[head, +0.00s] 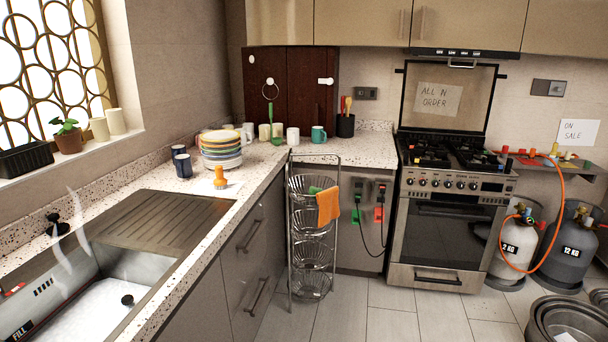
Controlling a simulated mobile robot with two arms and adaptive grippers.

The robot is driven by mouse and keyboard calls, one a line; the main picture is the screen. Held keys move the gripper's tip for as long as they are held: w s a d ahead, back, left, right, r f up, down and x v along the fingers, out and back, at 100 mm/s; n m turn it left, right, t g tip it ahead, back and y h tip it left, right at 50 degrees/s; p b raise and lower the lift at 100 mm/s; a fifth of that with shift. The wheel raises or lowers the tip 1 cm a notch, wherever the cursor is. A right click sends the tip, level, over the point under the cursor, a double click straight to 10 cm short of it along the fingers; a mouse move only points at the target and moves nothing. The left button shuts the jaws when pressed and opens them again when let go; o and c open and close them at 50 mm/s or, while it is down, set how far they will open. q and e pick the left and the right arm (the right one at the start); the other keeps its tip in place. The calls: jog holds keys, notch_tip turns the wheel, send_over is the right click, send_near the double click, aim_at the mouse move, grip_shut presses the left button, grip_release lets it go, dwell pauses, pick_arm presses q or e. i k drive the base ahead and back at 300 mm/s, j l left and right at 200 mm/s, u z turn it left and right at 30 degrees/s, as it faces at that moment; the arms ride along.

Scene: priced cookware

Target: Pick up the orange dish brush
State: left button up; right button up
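The orange dish brush (220,176) stands upright on the speckled left countertop, orange knob up and pale bristle end down. It is just in front of the stack of coloured plates (221,152) and right of two dark blue mugs (183,165). It is close to the counter's front edge, beyond the sink drainboard. Neither of my grippers shows in the head view.
The sink (140,268) and ribbed drainboard (160,219) lie at the near left. A wire basket rack (312,235) with an orange cloth (328,206) stands against the counter corner. Gas cylinders (519,246) and pans (568,318) are at right. Floor before the oven is clear.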

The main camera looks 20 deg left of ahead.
aim_at(220, 184)
jog(key=i+u, duration=0.15)
jog(key=i, duration=0.3)
jog(key=i+l+u, duration=0.15)
jog(key=i, duration=0.3)
jog(key=i+l+u, duration=0.15)
jog(key=i, duration=0.3)
